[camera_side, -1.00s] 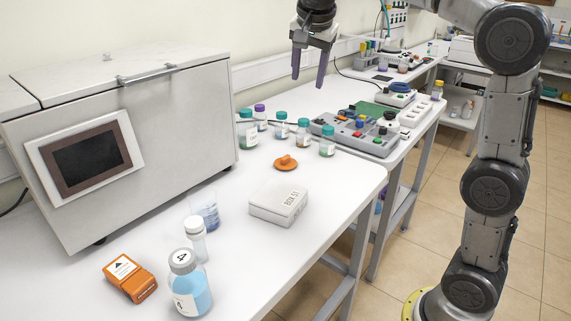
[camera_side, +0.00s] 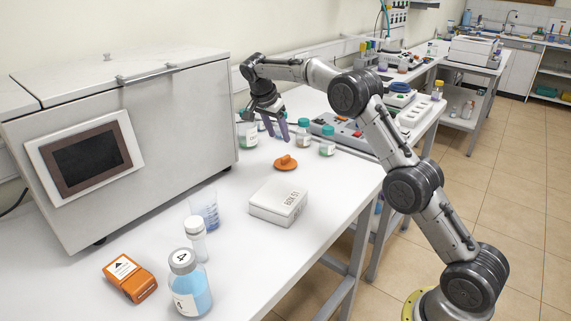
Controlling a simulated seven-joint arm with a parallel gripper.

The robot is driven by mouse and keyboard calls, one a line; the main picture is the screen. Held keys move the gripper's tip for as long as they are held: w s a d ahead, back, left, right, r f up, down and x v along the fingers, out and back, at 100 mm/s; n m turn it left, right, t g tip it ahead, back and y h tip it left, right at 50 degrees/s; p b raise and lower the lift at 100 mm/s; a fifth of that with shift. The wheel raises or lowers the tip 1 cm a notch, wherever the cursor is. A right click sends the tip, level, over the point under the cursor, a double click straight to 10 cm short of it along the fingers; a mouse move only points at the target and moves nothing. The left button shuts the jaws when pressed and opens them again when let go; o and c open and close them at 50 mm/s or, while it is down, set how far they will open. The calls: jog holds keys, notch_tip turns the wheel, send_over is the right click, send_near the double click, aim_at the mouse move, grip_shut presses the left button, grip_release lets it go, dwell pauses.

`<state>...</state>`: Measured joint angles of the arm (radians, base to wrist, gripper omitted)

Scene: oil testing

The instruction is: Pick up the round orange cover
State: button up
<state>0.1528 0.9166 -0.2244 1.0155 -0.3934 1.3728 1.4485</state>
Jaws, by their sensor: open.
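The round orange cover (camera_side: 285,163) lies flat on the white table, with a raised knob on top. My gripper (camera_side: 277,133) is above and behind the cover, slightly to its left in the picture, with its purple fingers pointing down. The fingers are apart and empty, and do not touch the cover. The gripper partly hides the teal-capped jars behind it.
Teal-capped jars (camera_side: 327,141) stand close behind the cover. A white box (camera_side: 278,202) lies in front of it. A large grey machine (camera_side: 180,130) stands at left. A blue bottle (camera_side: 188,285), a beaker and an orange device (camera_side: 130,278) are nearer. Table right of the cover is clear.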

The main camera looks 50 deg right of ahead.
aim_at(285, 157)
jog(key=x, duration=1)
jog(key=shift+w+f, duration=0.1)
jog(key=shift+w, duration=0.1)
grip_shut()
